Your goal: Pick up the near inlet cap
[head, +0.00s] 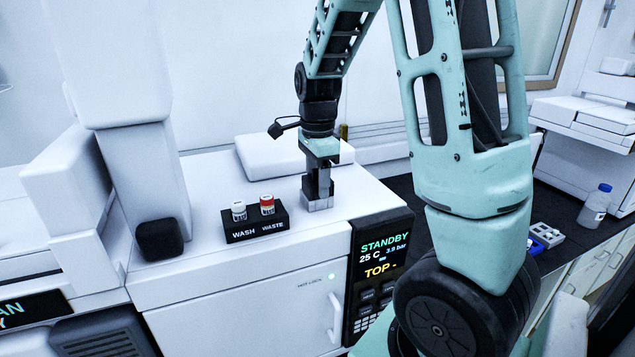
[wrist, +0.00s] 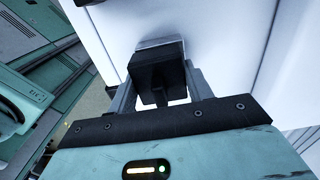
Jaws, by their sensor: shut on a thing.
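My gripper (head: 318,203) points down at the top of the white instrument (head: 205,180), right of the WASH and WASTE holder. In the wrist view, my gripper (wrist: 160,60) is shut, with a dark block-shaped piece (wrist: 156,78) between its fingers. I take this piece to be the near inlet cap, but its outline is unclear. In the head view the fingers hide what they hold. I cannot tell whether it is clear of the instrument top.
A black holder (head: 256,229) carries a white-capped vial (head: 239,212) and a red-capped vial (head: 267,205). A white slab (head: 255,155) lies behind. The display (head: 379,260) reads STANDBY. A dark rounded block (head: 159,240) stands at left. A bottle (head: 594,206) stands on the right counter.

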